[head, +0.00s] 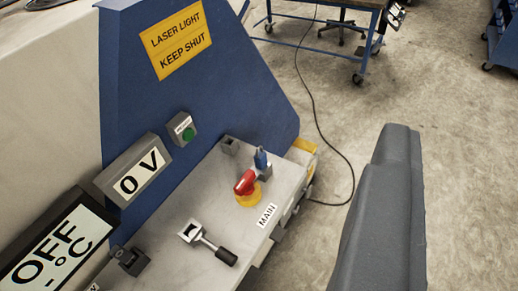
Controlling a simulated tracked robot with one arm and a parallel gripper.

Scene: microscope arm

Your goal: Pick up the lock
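A small blue piece with a thin upright tip (262,159) stands on the pale panel top, just behind a red rotary handle (245,183) on a yellow base. It may be the lock, but it is too small to be sure. Nothing else in view is clearly a lock. A dark grey part of my gripper (384,215) fills the lower right, to the right of the panel and well apart from the blue piece. Only this one part shows, so its opening and any contents are hidden.
The pale panel (202,215) carries a black-handled lever (212,244), a "MAIN" label and a black latch (130,260). A blue upright plate (190,85) with a laser warning sign rises behind. Displays stand at left. A black cable (318,110) crosses the open floor; a wheeled table stands beyond.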

